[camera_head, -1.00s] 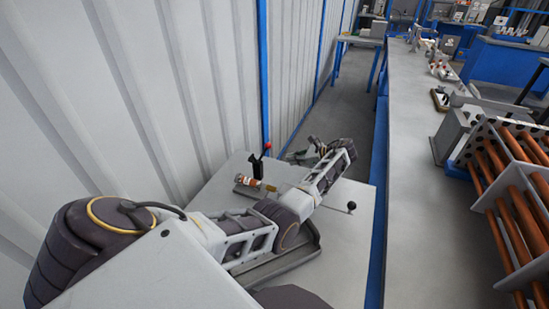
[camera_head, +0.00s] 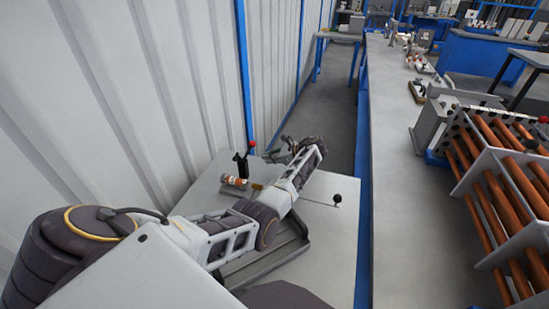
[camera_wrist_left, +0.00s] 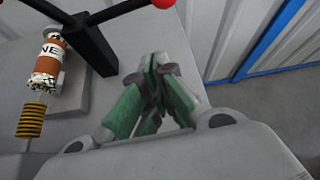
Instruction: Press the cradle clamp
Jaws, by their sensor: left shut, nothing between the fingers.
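The cradle clamp, a black post with a lever tipped by a red ball (camera_head: 242,165), stands on the light grey table near the wall. In the left wrist view its black bars (camera_wrist_left: 95,40) and red ball are at the upper left. In the head view the gripper (camera_head: 288,143) is small, beyond my wrist.
The grey table (camera_head: 325,255) also bears a black ball knob (camera_head: 337,199) on its right side. The corrugated wall (camera_head: 120,100) runs close along the left. A long grey bench (camera_head: 405,220) stands to the right, with a rack of copper tubes (camera_head: 500,180).

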